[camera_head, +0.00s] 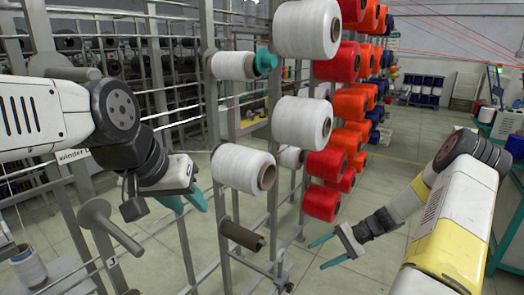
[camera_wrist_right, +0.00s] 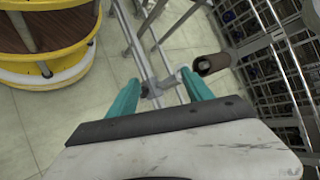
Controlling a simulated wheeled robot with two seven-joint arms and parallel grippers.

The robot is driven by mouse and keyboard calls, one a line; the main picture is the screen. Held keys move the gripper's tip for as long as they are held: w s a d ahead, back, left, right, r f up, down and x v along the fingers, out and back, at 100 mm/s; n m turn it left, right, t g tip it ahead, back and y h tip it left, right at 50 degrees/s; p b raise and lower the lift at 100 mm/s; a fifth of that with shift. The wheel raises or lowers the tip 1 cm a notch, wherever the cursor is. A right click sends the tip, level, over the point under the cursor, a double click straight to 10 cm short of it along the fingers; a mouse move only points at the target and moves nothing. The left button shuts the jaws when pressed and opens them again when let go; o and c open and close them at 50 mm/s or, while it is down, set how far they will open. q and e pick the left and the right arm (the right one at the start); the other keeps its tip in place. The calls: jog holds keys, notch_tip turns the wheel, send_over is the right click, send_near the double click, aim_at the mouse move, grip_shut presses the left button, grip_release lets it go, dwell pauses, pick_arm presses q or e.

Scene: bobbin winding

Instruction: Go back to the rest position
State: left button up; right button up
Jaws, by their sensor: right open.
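My right gripper (camera_head: 327,252) is open and empty over the floor, right of the rack's lower end. In the right wrist view its two teal fingers (camera_wrist_right: 158,84) are spread, with only rack bars and floor seen beyond them. My left gripper (camera_head: 184,200) is at the left, its teal fingers pointing down and right, left of a white spool. Nothing shows in its fingers, but their gap is unclear. A bare brown core (camera_head: 241,236) sits low on the rack. A brown tube also shows in the right wrist view (camera_wrist_right: 212,64).
White spools (camera_head: 303,122) and red spools (camera_head: 322,203) hang on the metal rack (camera_head: 212,110) between my arms. A grey spindle (camera_head: 110,228) and a small white bobbin (camera_head: 28,265) are at lower left. A teal-sided machine (camera_head: 505,235) stands at right. Open floor lies behind my right gripper.

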notch_tip(320, 180, up, 13)
jog(key=s+a+n+h, duration=0.2)
jog(key=n+h, duration=0.1)
jog(key=h, duration=0.1)
jog(key=s+a+r+n+t+h, duration=0.2)
jog(key=s+r+t, duration=0.1)
jog(key=s+r, duration=0.6)
jog(key=s+a+r+n+t+h, duration=0.1)
jog(key=s+r+n+t+h, duration=0.1)
jog(key=s+r, duration=0.7)
notch_tip(320, 180, up, 4)
jog(key=shift+s+a+r+t+h, duration=0.1)
jog(key=shift+s+a+t+h, duration=0.3)
jog(key=shift+t, duration=0.3)
